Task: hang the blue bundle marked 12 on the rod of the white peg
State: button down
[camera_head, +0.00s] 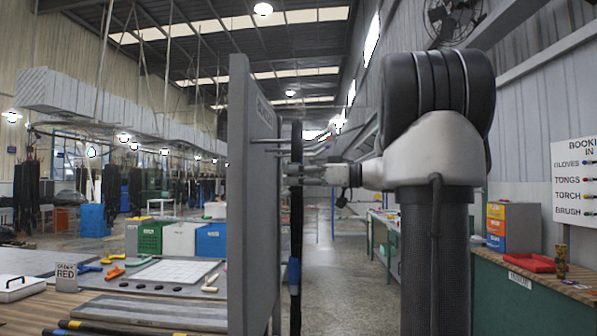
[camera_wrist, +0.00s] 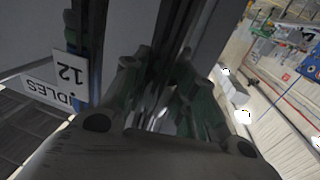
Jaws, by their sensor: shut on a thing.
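A dark hanging bundle (camera_head: 296,225) with a blue band (camera_head: 293,272) hangs upright beside the grey panel (camera_head: 240,190), which is seen nearly edge-on. My gripper (camera_head: 292,172) is shut on the bundle near its upper part. In the wrist view the fingers of my gripper (camera_wrist: 165,95) close around dark strands, and a white tag marked 12 (camera_wrist: 70,74) shows upside down to their left. Thin pale rods (camera_head: 268,145) stick out from the panel toward the bundle. I cannot tell which rod is the white peg's, and the bundle's top appears apart from or just beside them.
A workbench (camera_head: 150,312) with tools and a sign reading RED (camera_head: 66,277) lies left of the panel. The aisle floor (camera_head: 350,275) between is clear.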

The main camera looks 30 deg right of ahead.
jog(key=shift+w+a+f, duration=0.1)
jog(key=shift+a+f, duration=0.05)
jog(key=shift+f, duration=1.05)
jog(key=c, duration=1.1)
grip_release()
jog(key=shift+o, duration=0.2)
jog(key=shift+f, duration=0.1)
jog(key=v, duration=1.2)
